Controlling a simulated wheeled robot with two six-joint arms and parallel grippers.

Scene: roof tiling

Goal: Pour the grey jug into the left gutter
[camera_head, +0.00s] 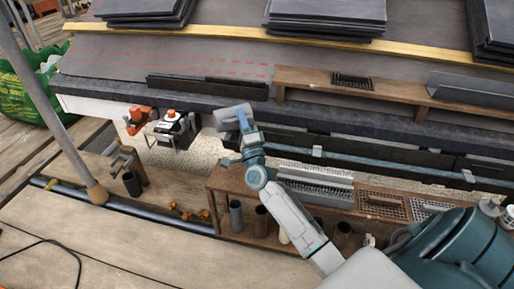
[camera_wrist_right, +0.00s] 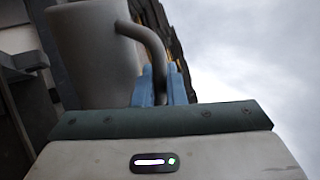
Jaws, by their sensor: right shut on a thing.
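The grey jug (camera_head: 233,117) is held up in front of the eave, near the left end of the dark gutter (camera_head: 350,158) along the roof edge. My right gripper (camera_head: 247,143) is shut on the jug's handle. In the right wrist view, the jug (camera_wrist_right: 97,55) fills the upper left and its curved handle passes between the blue fingers of the gripper (camera_wrist_right: 160,85). I cannot see the jug's contents, and no stream shows. I cannot tell how far it is tilted. My left gripper is not in view.
A wooden bench (camera_head: 215,185) with pots and wire grates stands below the gutter. Orange and white tools (camera_head: 172,126) sit left of the jug. A pale post (camera_head: 55,110) rises at left. Slate stacks (camera_head: 325,18) lie on the roof above.

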